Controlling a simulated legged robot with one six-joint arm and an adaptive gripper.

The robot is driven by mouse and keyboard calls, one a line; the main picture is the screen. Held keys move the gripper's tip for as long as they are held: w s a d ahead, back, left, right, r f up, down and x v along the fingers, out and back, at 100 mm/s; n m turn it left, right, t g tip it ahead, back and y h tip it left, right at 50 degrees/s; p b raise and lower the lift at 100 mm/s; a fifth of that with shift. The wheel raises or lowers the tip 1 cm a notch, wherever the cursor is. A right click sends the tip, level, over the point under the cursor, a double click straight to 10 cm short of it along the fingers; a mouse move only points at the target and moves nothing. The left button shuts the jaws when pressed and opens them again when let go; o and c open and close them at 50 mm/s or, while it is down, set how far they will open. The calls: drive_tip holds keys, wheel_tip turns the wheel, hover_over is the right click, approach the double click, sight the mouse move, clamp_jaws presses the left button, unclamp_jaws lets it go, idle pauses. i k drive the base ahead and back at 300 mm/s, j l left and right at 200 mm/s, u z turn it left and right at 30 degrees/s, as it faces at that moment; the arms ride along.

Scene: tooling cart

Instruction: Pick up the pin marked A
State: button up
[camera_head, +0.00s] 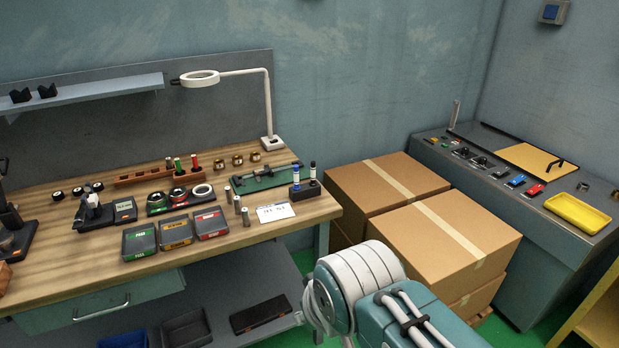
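Several small metal pins (237,205) stand upright on the wooden workbench (90,255), near its front right corner. They are to the left of a white card (275,212) with print too small to read. I cannot make out a letter A on any pin, so I cannot tell which one is marked A. My gripper is not in view. Only part of my own arm shows at the bottom, to the right of the bench.
Red, yellow and green labelled trays (176,232) sit left of the pins. A green fixture (266,178) lies behind them, and a dark block with blue-banded gauges (304,188) stands to the right. Cardboard boxes (455,235) and a grey console (500,215) fill the right side.

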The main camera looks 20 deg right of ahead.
sight(237, 202)
drive_tip(key=i+j+z, duration=0.3)
drive_tip(key=i+j, duration=0.15)
drive_tip(key=i+j+z, duration=0.3)
drive_tip(key=i+j, duration=0.3)
